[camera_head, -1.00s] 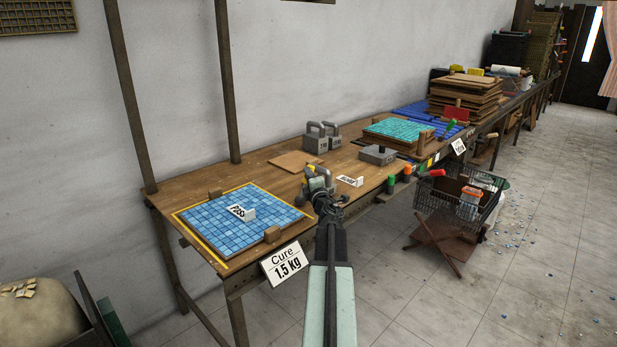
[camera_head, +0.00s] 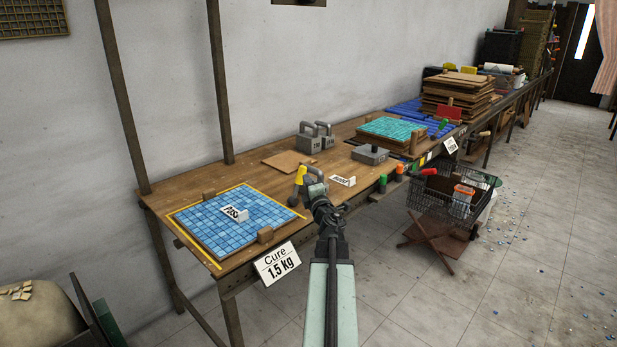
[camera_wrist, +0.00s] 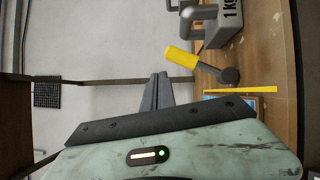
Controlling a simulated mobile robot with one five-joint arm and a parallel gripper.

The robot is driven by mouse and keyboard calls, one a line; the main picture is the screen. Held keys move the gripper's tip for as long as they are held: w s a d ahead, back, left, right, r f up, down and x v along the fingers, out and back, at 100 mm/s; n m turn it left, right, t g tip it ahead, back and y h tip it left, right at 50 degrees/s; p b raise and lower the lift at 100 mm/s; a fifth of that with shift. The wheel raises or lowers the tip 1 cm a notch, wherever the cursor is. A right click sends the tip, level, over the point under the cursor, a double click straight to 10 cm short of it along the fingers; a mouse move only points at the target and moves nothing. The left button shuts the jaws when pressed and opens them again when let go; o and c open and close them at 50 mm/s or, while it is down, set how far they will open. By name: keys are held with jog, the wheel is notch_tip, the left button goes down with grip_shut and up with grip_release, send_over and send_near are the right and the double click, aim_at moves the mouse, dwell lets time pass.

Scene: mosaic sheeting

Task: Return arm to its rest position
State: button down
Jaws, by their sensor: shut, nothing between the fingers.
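My arm reaches forward from the bottom middle of the head view, and its wrist (camera_head: 322,208) shows in front of the bench's front edge. The gripper's fingertips are hard to make out there. In the wrist view my gripper (camera_wrist: 158,92) has its two grey fingers together with nothing between them. A tool with a yellow handle and dark round head (camera_wrist: 229,75) lies on the bench beyond the fingers, apart from them. Its yellow end (camera_head: 300,176) shows just left of my wrist in the head view.
The wooden bench (camera_head: 255,180) holds a blue mosaic sheet (camera_head: 215,235) with a PASS card, grey weights (camera_head: 309,141), a teal sheet (camera_head: 392,128) and stacked boards (camera_head: 458,95). A wire basket (camera_head: 450,205) stands right of my arm. The right floor is mostly clear, with scattered chips.

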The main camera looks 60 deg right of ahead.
jog(key=shift+s+a+r, duration=0.25)
jog(key=shift+s+a, duration=0.45)
jog(key=shift+s, duration=0.2)
